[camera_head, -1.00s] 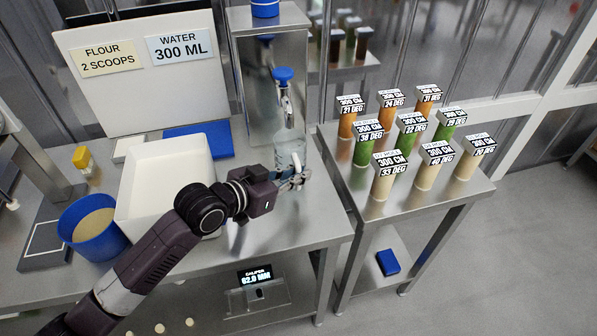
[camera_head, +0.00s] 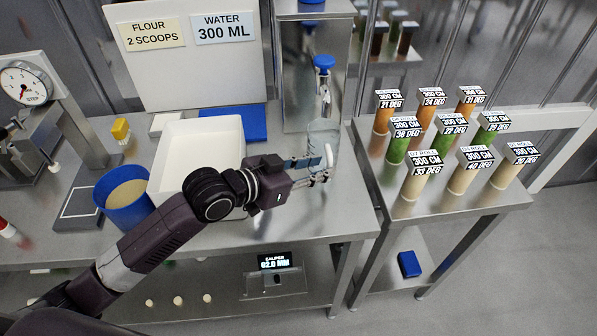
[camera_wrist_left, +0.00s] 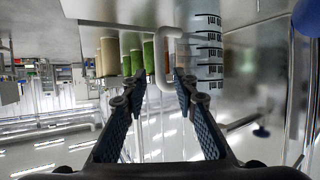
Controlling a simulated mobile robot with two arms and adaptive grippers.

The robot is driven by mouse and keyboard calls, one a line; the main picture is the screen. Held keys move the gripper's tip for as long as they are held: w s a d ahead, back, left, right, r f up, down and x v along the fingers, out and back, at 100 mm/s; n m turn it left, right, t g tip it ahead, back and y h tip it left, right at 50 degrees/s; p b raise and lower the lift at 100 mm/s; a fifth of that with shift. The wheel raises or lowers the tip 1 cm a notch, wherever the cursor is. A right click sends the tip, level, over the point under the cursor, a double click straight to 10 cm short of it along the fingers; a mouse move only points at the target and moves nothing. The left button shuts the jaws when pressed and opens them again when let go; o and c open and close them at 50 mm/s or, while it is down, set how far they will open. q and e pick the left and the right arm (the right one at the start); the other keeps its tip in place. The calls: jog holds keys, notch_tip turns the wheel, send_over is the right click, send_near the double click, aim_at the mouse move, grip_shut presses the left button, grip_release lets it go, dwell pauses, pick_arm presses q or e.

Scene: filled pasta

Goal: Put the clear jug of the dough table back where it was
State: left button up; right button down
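The clear jug (camera_head: 322,135) stands upright on the steel dough table (camera_head: 270,232), in front of the water dispenser (camera_head: 304,75) and below its blue-topped tap (camera_head: 324,63). In the left wrist view the jug (camera_wrist_left: 207,50) shows ml markings and a pale curved handle (camera_wrist_left: 165,50). My left gripper (camera_head: 322,174) is at the near side of the jug. In the wrist view its two fingers (camera_wrist_left: 160,88) are apart, with the handle's end between or just beyond the tips; contact is not clear. My right gripper is not in view.
A white bin (camera_head: 200,133), blue tub (camera_head: 127,197) of flour and blue mat (camera_head: 232,123) are left of the jug. A side table (camera_head: 450,215) with several labelled dough cylinders stands right. A caliper (camera_head: 274,280) is on the lower shelf.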

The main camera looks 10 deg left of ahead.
pick_arm(q)
jog(key=v, duration=0.7)
jog(key=shift+s+a+r+b, duration=0.2)
jog(key=shift+s+b, duration=0.1)
jog(key=shift+b, duration=0.1)
